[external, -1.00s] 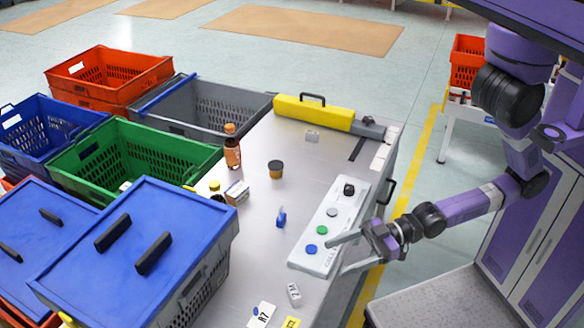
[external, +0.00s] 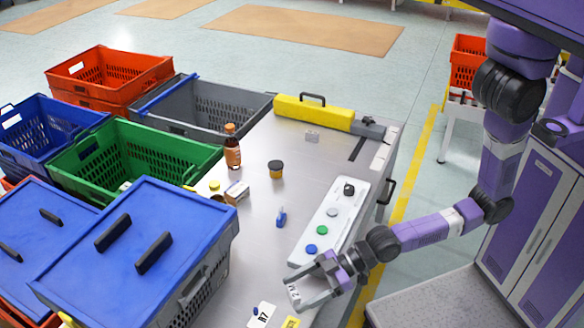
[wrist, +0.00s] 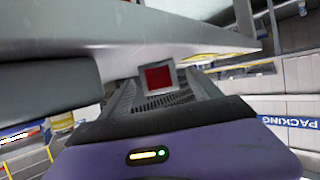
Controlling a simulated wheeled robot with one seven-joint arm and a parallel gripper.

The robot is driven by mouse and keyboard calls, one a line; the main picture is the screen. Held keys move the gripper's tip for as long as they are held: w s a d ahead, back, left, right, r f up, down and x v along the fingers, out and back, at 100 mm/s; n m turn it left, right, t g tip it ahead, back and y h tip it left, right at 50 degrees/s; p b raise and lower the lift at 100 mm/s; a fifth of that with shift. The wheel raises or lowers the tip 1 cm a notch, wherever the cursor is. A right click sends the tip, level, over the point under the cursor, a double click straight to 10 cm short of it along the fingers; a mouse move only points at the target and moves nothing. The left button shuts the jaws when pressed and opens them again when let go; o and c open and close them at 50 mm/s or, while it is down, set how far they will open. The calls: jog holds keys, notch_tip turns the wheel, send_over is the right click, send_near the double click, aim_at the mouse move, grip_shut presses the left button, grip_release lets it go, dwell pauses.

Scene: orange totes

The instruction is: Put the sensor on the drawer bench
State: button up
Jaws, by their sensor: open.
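My gripper (external: 312,294) is open at the near end of the bench (external: 255,235), low over its top. A small whitish block with dark marks (external: 294,294) lies on the bench between or just beside the fingertips; I cannot tell if they touch it. It may be the sensor, but I cannot be sure. In the wrist view a small grey box with a red face (wrist: 157,77) shows between the grey fingers; I cannot tell if it is the same thing. The bench has dark handles on its right side.
A white panel with coloured buttons (external: 326,228) lies just beyond my gripper. A brown bottle (external: 232,150), dark tub (external: 276,169), blue item (external: 281,217) and yellow case (external: 312,112) stand farther off. Totes, including a blue-lidded one (external: 140,240), crowd the left side.

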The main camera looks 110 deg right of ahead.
jog(key=shift+x, duration=0.9)
grip_shut()
notch_tip(320, 180, up, 20)
send_over(297, 298)
jog(key=w+d, duration=0.2)
notch_tip(297, 298, down, 6)
jog(key=f, duration=0.2)
jog(key=s+a+f, duration=0.1)
jog(key=f, duration=0.2)
jog(key=s+f, duration=0.1)
jog(key=f, duration=0.2)
jog(key=shift+a+f+p, duration=0.25)
jog(key=shift+a+p, duration=0.1)
jog(key=shift+p, duration=0.05)
jog(key=shift+s+a+f, duration=0.1)
jog(key=shift+f, duration=0.2)
